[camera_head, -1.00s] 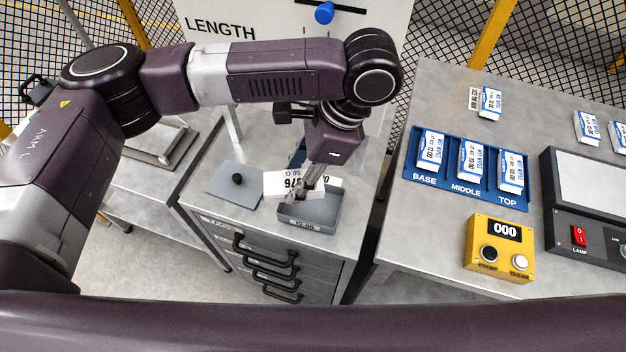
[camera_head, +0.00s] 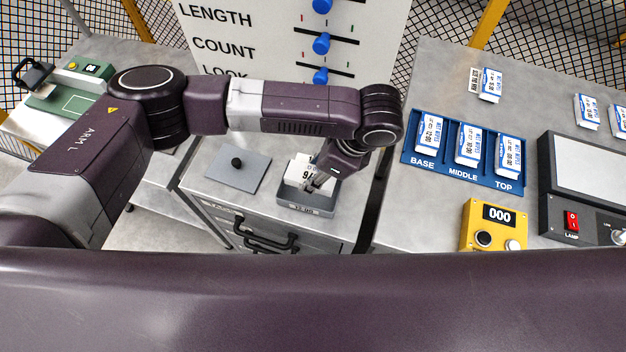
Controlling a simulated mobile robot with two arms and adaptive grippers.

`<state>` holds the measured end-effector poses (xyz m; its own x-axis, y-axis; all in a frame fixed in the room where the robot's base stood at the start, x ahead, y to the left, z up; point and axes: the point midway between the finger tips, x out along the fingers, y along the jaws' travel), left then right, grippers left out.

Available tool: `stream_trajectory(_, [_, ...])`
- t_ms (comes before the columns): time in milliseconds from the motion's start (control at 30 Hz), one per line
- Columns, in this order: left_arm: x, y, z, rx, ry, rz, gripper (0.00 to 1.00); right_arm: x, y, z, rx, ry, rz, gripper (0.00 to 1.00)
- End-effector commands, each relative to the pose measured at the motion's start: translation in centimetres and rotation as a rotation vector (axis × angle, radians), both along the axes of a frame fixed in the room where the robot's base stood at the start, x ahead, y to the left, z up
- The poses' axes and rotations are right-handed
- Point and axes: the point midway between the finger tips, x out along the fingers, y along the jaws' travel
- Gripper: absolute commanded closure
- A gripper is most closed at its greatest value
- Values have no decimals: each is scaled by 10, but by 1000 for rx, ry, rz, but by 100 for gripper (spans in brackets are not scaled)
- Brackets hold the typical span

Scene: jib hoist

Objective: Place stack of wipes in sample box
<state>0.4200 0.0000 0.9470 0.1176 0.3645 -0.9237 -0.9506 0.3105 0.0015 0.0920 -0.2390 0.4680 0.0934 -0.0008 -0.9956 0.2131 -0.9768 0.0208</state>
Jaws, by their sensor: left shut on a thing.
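The sample box (camera_head: 303,209) is a small grey open tray on top of the grey drawer cabinet. My left gripper (camera_head: 314,186) points down over the box and is shut on the stack of wipes (camera_head: 299,172), a white block with black print. The stack is at the box's opening, tilted, with its lower part hidden by the box's front wall and the fingers. I cannot tell whether it touches the floor of the box. My right gripper is not in view.
A grey lid with a black knob (camera_head: 237,168) lies left of the box. The right table holds a blue tray (camera_head: 463,180) with wipes packs, a yellow counter (camera_head: 493,225) reading 000 and a lamp panel (camera_head: 590,180). A white board with blue knobs (camera_head: 320,45) stands behind.

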Motion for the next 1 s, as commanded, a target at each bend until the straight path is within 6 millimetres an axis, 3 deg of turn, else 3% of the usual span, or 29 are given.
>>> stream_trajectory(433, [0,0,-51,0,1,0,92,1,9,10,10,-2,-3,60])
stream_trajectory(800, [0,0,-57,0,0,1,92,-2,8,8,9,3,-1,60])
stream_trajectory(833, [0,0,-57,-1,0,1,62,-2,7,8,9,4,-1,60])
stream_trajectory(900, [0,0,-56,0,0,1,56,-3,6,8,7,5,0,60])
stream_trajectory(1000, [0,0,-56,0,0,1,56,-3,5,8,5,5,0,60])
